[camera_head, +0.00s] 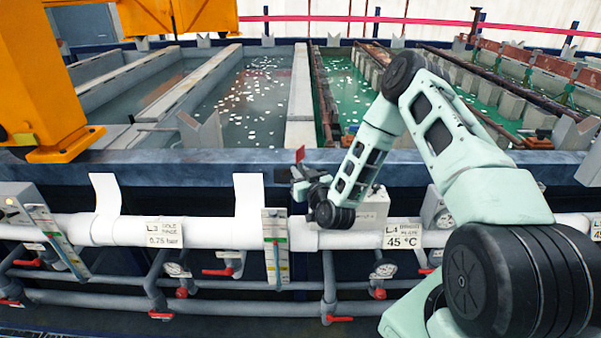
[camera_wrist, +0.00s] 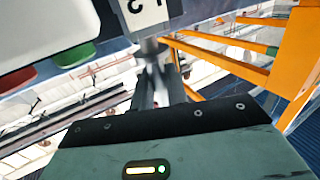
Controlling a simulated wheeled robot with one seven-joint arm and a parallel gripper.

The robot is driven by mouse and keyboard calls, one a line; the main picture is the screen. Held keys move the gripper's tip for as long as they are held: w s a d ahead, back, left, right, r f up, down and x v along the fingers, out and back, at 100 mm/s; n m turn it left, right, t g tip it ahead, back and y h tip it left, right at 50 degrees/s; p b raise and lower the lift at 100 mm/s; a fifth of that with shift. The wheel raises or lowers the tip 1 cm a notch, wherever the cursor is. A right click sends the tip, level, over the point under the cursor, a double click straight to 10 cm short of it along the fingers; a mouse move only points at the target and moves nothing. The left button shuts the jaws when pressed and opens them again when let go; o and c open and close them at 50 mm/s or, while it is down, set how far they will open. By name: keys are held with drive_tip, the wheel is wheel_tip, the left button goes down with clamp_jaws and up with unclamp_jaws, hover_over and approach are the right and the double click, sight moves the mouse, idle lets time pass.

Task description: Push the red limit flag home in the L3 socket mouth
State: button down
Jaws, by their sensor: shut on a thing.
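The red limit flag (camera_head: 300,154) shows as a small red plate just above my gripper (camera_head: 298,182) in the head view, in front of the tank rim. In the wrist view my gripper (camera_wrist: 157,72) has its dark fingers close together, with a grey rounded end (camera_wrist: 151,46) at their tips. The red plate cannot be made out there. A white plate marked L3 (camera_wrist: 145,12) appears upside down just beyond the fingertips. The socket mouth is not clearly visible, and I cannot tell whether the held piece touches it.
A pale box with red and green round parts (camera_wrist: 72,53) is close at the wrist view's upper left. In the head view a white pipe (camera_head: 205,230) runs below the tank rim (camera_head: 215,160), with gauges and red-handled valves. An orange frame (camera_head: 45,90) stands at left.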

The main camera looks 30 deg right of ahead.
drive_tip(key=shift+f+b, duration=0.55)
drive_tip(key=shift+f, duration=0.2)
drive_tip(key=c, duration=1.3)
unclamp_jaws()
drive_tip(key=shift+r, duration=0.1)
drive_tip(key=shift+s, duration=0.1)
drive_tip(key=shift+s+a, duration=0.1)
drive_tip(key=shift+s, duration=0.2)
drive_tip(key=s+a, duration=0.2)
drive_tip(key=s, duration=1.4)
drive_tip(key=shift+s+a+b, duration=0.15)
drive_tip(key=shift+a+b, duration=0.2)
drive_tip(key=shift+b, duration=0.05)
